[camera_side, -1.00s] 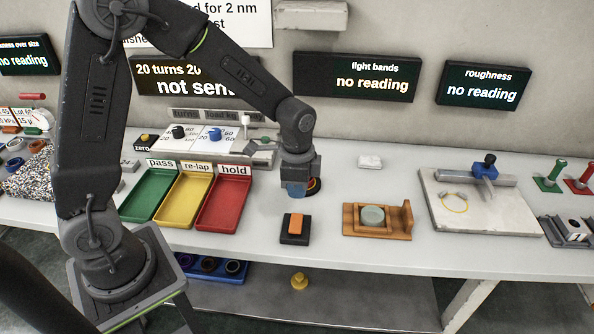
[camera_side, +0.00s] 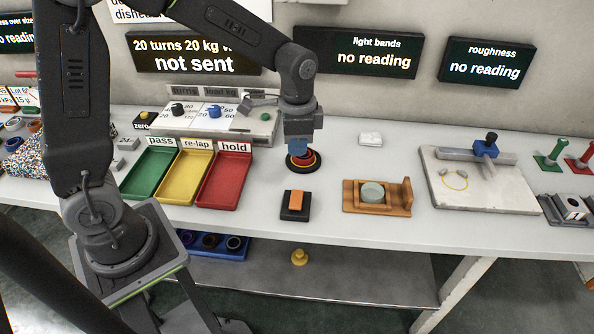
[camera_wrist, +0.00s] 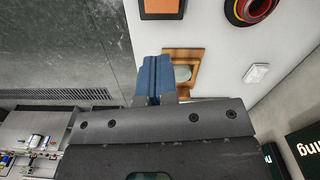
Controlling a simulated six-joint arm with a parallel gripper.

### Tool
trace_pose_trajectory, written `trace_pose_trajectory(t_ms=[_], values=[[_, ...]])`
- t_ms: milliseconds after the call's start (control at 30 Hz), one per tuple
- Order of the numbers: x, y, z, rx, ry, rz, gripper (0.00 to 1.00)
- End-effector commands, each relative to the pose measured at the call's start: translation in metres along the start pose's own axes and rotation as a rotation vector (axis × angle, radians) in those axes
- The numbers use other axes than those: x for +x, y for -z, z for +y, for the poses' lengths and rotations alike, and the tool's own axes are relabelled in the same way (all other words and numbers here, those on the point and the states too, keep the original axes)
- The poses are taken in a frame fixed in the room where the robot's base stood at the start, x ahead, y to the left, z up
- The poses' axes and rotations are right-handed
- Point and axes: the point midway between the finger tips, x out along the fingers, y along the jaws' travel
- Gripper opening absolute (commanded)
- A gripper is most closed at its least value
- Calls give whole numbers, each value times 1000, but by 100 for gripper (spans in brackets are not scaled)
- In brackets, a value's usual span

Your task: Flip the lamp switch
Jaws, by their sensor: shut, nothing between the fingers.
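A black block with an orange rocker on top (camera_side: 295,203), which looks like the lamp switch, sits near the bench's front edge. Which way the rocker is tipped is too small to tell. Its orange top also shows at the upper edge of the wrist view (camera_wrist: 162,7). My gripper (camera_side: 298,148) is shut and empty, pointing down behind the switch and apart from it. Its blue fingers (camera_wrist: 155,78) are pressed together in the wrist view. Just below the fingertips is a round black base with red and yellow rings (camera_side: 302,163); whether they touch I cannot tell.
Green (camera_side: 148,174), yellow (camera_side: 182,176) and red (camera_side: 222,178) trays stand left of the switch. A wooden fixture (camera_side: 403,196) holding a grey disc stands to the right. A dial panel (camera_side: 205,122) is behind. The bench between switch and fixture is clear.

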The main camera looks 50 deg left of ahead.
Motion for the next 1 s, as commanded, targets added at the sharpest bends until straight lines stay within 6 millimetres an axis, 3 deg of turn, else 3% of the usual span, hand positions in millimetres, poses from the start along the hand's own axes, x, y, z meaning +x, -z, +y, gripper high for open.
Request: trace_pose_trajectory(t_ms=[600,800,1000], values=[[2,0,-15,-1163,10,9,0],[2,0,-17,-1356,10,12,0],[2,0,-17,-1401,10,12,0]])
